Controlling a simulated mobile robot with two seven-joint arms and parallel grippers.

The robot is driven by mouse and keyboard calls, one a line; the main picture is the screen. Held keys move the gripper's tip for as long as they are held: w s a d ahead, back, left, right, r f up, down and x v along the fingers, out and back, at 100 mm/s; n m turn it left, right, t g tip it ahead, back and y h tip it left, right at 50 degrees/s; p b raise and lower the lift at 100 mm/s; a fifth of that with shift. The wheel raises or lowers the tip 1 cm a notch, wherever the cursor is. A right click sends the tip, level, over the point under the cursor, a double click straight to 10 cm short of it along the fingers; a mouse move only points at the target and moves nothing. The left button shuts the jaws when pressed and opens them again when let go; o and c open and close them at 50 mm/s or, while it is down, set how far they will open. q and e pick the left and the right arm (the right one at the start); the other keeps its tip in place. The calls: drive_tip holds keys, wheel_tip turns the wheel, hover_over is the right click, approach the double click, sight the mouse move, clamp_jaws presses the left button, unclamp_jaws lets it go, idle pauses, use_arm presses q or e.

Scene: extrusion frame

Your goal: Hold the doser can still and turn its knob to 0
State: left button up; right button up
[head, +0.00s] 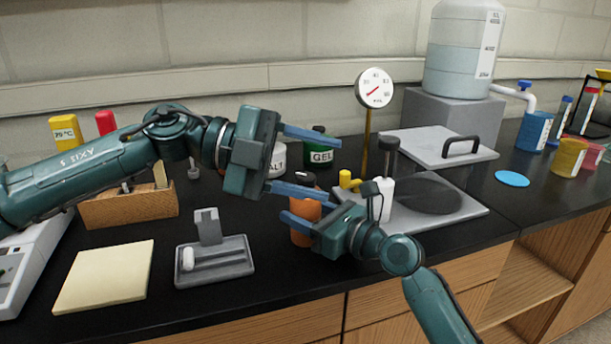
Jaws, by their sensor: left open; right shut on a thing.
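The orange can (305,216), which I take to be the doser can, stands on the black worktop near the middle. A dark knob (302,178) with a small orange mark sits on its top; any numbers on it are too small to read. My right gripper (292,205) comes from the lower right and is shut on the can, its fingers partly hiding it. My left gripper (329,167) is open and empty, with its fingers pointing right. Its lower finger overlaps the top of the can in this view; whether it touches the knob I cannot tell.
Behind stand a green GEL jar (319,152) and a gauge (375,88) on a brass post. A grey plate (455,214) with a white bottle (380,199) lies right. A grey tray (237,270), a yellow pad (105,277) and a wooden block (130,209) are left.

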use_arm(q)
drive_tip(key=w+a+f+n+t+h, duration=0.25)
drive_tip(key=a+n+t, duration=0.35)
drive_tip(key=n, duration=0.5)
drive_tip(key=n+t+y, duration=0.3)
drive_tip(key=n+t, duration=0.2)
drive_tip(key=n, duration=0.5)
approach(297, 179)
drive_tip(key=x, duration=1.1)
drive_tip(key=shift+w+d+r, duration=0.1)
drive_tip(key=shift+w+d, duration=0.1)
drive_tip(key=shift+d, duration=0.1)
drive_tip(key=shift+c, duration=0.5)
drive_tip(key=c, duration=0.9)
drive_tip(key=shift+n, duration=0.3)
